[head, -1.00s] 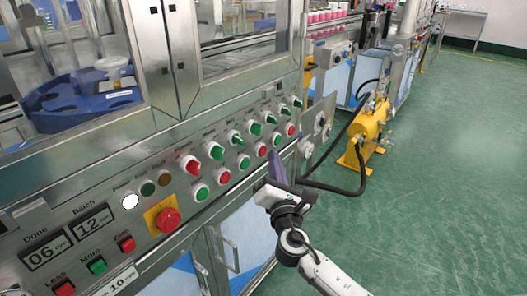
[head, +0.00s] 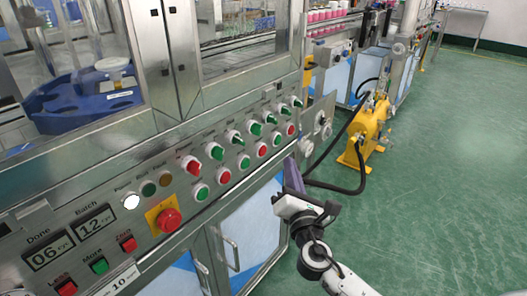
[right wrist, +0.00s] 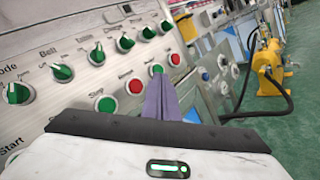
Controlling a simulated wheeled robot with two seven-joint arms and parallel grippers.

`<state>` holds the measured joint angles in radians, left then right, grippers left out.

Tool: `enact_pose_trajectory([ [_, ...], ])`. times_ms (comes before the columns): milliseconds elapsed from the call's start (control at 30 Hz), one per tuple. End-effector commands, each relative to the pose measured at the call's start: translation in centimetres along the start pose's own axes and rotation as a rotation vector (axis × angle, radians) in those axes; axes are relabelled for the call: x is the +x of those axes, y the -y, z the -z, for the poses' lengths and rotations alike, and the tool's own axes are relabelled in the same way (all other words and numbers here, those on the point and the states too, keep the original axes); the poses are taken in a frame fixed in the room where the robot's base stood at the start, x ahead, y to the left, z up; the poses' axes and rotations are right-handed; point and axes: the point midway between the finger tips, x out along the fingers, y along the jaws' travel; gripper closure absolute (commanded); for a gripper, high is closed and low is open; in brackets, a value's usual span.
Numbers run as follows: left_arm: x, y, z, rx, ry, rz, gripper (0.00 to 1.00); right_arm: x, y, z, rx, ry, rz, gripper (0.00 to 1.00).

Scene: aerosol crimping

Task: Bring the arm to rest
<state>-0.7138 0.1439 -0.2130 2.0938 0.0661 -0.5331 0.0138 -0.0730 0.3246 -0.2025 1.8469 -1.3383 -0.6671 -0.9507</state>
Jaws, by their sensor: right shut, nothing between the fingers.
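My right arm comes in from the bottom of the head view. Its gripper (head: 290,170) is shut and empty, with purple fingers pointing up and away. It is in front of the machine's control panel (head: 150,165), below and right of the button rows, apart from them in the head view. In the right wrist view the closed purple fingers (right wrist: 161,97) point at the panel, with green knobs (right wrist: 104,55) and red and green buttons above and beside them. My left gripper is not in view.
The panel carries a red emergency button on a yellow plate (head: 166,217) and counters reading 06 and 12. A cabinet door with a handle (head: 232,252) is below. A yellow pump unit (head: 366,135) with a black hose stands right. Green floor (head: 450,190) at right is clear.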

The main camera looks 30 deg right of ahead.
Motion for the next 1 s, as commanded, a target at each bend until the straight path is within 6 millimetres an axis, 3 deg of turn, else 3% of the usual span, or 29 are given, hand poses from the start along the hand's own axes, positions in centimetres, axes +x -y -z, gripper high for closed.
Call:
enact_pose_trajectory([
  [500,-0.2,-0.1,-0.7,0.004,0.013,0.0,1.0,0.0,0.0,0.1,0.002,-0.002,0.001,1.0],
  [567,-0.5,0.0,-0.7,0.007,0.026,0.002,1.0,-0.9,0.5,1.1,0.082,-0.053,0.031,1.0],
  [667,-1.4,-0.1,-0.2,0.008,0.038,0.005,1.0,-3.9,2.1,4.2,0.325,-0.189,0.13,1.0],
  [733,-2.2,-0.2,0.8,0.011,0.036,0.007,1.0,-7.4,3.3,7.1,0.57,-0.302,0.25,1.0],
  [900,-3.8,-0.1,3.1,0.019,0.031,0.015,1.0,-18.6,4.3,12.8,1.225,-0.483,0.661,1.0],
  [1000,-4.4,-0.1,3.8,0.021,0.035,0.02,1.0,-24.6,3.5,14.4,1.557,-0.496,0.912,1.0],
])
